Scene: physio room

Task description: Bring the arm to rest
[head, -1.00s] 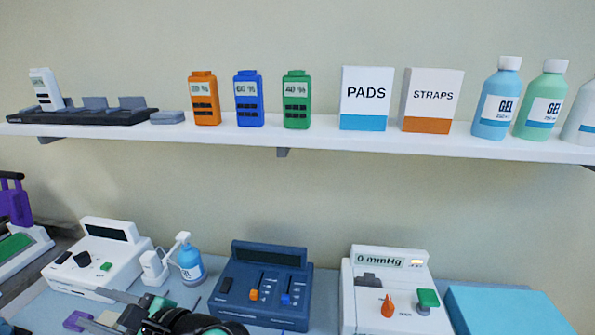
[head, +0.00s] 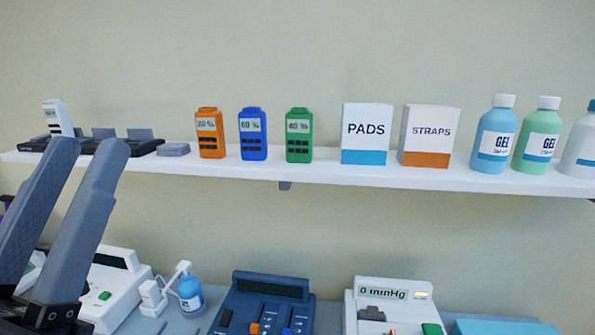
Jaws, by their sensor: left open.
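My left gripper (head: 82,145) stands large at the left of the head view. Its two long grey fingers point up and are spread apart, with nothing between them. In the picture the fingertips overlap the left end of the wall shelf and part of the black charging rack (head: 92,147). The fingers also hide part of the white device (head: 122,280) on the table. My right gripper is out of view.
The shelf (head: 330,176) holds orange (head: 209,133), blue (head: 252,135) and green (head: 299,136) units, a PADS box (head: 366,130), a STRAPS box (head: 430,132) and gel bottles (head: 494,140). Below stand a pump bottle (head: 190,292), a navy device (head: 268,290) and a pressure device (head: 385,292).

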